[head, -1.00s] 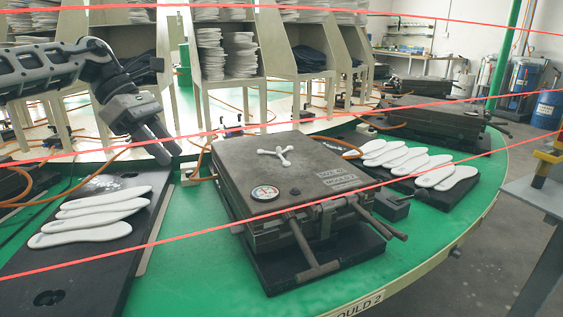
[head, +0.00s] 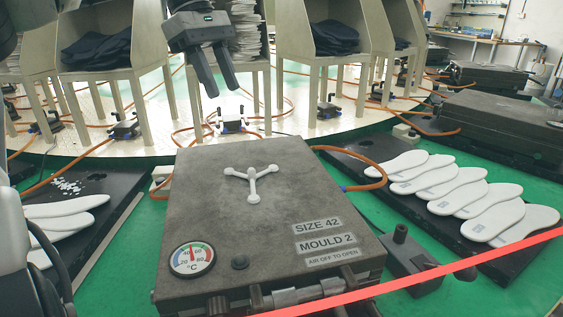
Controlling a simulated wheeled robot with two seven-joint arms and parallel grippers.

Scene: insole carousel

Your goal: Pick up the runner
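The runner (head: 252,183) is a small white Y-shaped piece with rounded ends. It lies flat on the dark lid of the closed mould (head: 290,215), towards the lid's far side. My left gripper (head: 222,91) points down at the top of the head view, above and beyond the mould's far edge. Its two dark fingers are parted with nothing between them. It is apart from the runner. My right gripper is not in view.
White insoles lie on a black plate (head: 340,150) at right and on another black plate (head: 113,193) at left, which also bears small white bits (head: 67,186). An orange hose (head: 375,178) curves beside the mould. A red line crosses at lower right.

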